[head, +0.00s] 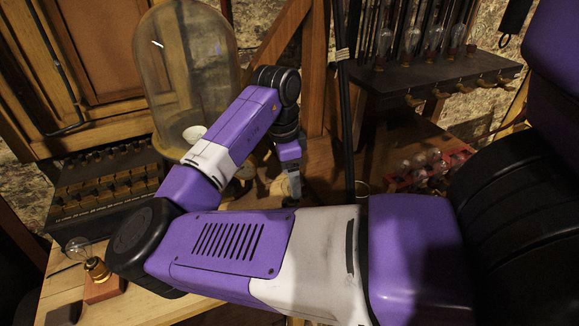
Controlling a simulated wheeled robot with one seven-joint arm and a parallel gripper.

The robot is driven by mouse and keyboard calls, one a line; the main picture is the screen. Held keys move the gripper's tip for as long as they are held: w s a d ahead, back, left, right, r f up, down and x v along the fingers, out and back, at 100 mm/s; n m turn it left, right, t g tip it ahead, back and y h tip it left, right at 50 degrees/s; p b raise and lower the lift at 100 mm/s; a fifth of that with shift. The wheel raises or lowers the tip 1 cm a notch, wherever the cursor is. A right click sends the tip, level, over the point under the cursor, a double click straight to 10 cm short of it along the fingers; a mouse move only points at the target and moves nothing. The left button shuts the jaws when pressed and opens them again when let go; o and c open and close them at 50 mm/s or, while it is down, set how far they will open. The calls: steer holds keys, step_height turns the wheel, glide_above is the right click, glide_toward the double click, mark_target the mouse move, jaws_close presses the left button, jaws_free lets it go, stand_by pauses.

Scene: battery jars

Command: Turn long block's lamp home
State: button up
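A clear bulb (78,250) with a brass base leans at the lower left, above a reddish wooden block (104,289) on the table. I cannot tell whether this is the long block, or how firmly the lamp sits. A small dark block (64,312) lies at its left. My gripper (291,197) points down near the middle of the view, to the right of the glass dome and well away from this bulb. Its fingertips are small and dark, so I cannot tell whether it is open or holds anything. My arm hides much of the table.
A large glass dome (185,60) stands behind my arm. A dark box with rows of brass knobs (105,190) is at left. At right are a dark shelf (440,75) with several bulbs and a red rack (445,165) with small bulbs. A dark upright rod (343,110) stands near my gripper.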

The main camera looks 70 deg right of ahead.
steer(key=shift+f, duration=0.2)
jaws_close()
steer(key=m+b, duration=0.1)
steer(key=m, duration=0.5)
steer(key=shift+y, duration=0.3)
steer(key=shift+m, duration=0.3)
steer(key=m, duration=0.3)
steer(key=shift+f+b, duration=0.1)
steer(key=shift+b, duration=0.3)
steer(key=m, duration=0.3)
steer(key=shift+y, duration=0.4)
steer(key=shift+b, duration=0.3)
